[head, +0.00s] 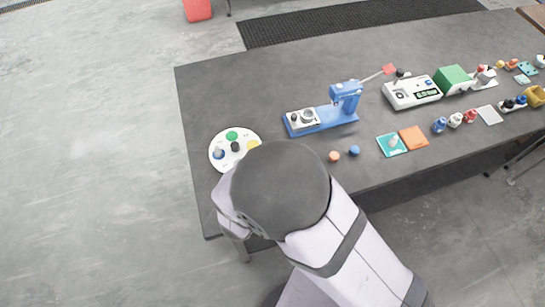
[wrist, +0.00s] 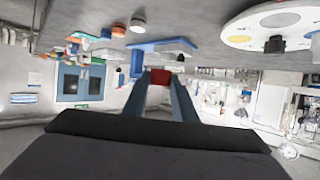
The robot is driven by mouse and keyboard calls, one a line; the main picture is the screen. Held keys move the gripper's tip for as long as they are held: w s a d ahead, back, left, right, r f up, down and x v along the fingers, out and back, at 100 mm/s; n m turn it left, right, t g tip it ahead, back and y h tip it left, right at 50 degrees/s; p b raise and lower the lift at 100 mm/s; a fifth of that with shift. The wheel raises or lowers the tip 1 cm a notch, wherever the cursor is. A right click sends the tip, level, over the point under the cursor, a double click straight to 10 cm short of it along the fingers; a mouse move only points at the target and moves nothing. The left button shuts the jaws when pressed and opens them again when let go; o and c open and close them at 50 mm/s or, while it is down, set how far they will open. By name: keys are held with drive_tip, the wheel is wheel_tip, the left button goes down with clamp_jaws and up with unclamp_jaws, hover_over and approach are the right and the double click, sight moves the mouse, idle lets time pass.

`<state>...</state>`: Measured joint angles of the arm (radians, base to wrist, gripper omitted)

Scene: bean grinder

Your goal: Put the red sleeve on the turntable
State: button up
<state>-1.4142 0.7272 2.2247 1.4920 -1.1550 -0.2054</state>
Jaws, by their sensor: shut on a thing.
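The red sleeve (wrist: 160,77) shows as a small red piece between the fingertips in the wrist view. My gripper (wrist: 160,82) is shut on it. The head view hides the gripper and the sleeve behind my arm. The turntable (head: 222,143) is a white disc with green, blue and yellow spots and a dark centre knob, at the left end of the table. It also shows in the wrist view (wrist: 262,35) at the upper right, apart from the sleeve. My arm covers its lower right edge in the head view.
A blue grinder (head: 345,98) with a red-tipped lever stands right of the turntable. An orange and a blue small piece (head: 354,151) lie in front of it. Teal and orange pads (head: 413,138), a white scale (head: 410,92) and several small parts fill the right. The far-left table is bare.

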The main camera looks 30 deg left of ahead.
drive_tip(key=s+a+r+n+g+y+b, duration=0.1)
drive_tip(key=s+a+r+n+y+b, duration=0.1)
drive_tip(key=s+a+n+y+b, duration=0.2)
drive_tip(key=s+a+y+b, duration=0.1)
drive_tip(key=a+b, duration=0.2)
drive_tip(key=a, duration=0.5)
drive_tip(key=shift+s+a+r+b, duration=0.2)
drive_tip(key=shift+a+b, duration=0.15)
drive_tip(key=shift+a, duration=0.05)
drive_tip(key=shift+f, duration=5)
drive_tip(key=shift+f, duration=0.1)
drive_tip(key=o, duration=1)
